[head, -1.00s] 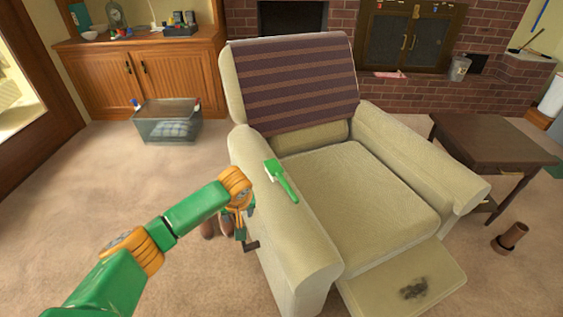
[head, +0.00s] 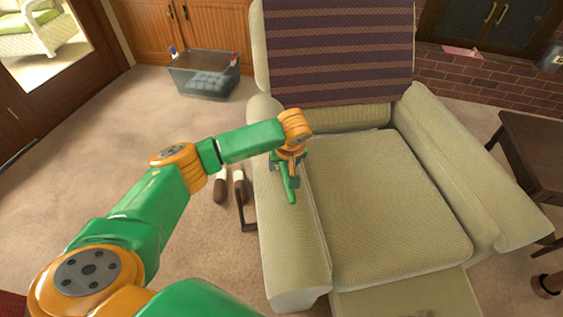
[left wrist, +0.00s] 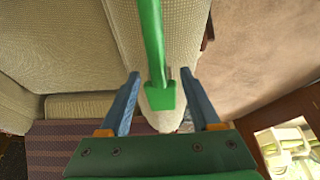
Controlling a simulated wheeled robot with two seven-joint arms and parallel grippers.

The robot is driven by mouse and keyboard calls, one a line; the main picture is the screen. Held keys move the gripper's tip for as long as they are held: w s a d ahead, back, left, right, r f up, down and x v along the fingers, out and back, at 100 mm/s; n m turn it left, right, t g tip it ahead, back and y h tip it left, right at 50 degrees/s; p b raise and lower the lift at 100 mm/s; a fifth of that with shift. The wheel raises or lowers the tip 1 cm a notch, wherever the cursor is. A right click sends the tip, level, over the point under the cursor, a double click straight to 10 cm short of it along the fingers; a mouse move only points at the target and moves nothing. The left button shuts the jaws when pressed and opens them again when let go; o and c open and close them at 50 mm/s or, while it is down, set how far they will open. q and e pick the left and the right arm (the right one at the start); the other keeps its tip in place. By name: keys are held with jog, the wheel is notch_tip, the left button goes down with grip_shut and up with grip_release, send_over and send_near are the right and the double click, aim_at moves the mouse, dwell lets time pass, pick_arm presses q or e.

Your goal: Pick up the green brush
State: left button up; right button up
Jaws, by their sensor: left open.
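The green brush (head: 290,190) lies on the left armrest of the beige armchair (head: 385,205). In the head view its handle shows below my left gripper (head: 284,168), and its head is hidden by the wrist. The two blue fingers of my left gripper (left wrist: 160,82) are apart, one on each side of the brush, with gaps on both sides. My right gripper is not in view.
A striped blanket (head: 338,50) covers the chair's back. A grey bin (head: 203,78) stands on the carpet at the back left. A dark side table (head: 540,160) is at the right. Brown-and-white objects (head: 239,187) are on the floor beside the armrest.

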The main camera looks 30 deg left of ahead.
aim_at(284, 165)
pick_arm(q)
jog(key=shift+w+f, duration=0.1)
jog(key=shift+f, duration=0.1)
jog(key=shift+r, duration=0.1)
grip_shut()
jog(key=shift+r, duration=0.25)
notch_tip(284, 165, up, 3)
jog(key=shift+r+p, duration=0.1)
jog(key=shift+p, duration=0.5)
jog(key=s+a+r+p, duration=0.1)
jog(key=s+r+p, duration=0.1)
jog(key=s+r, duration=0.2)
jog(key=s+r+p, duration=0.2)
jog(key=s+r, duration=0.3)
jog(key=s, duration=0.5)
jog(key=shift+a+r+p, duration=0.15)
jog(key=shift+a+p, duration=0.15)
jog(key=shift+a, duration=0.1)
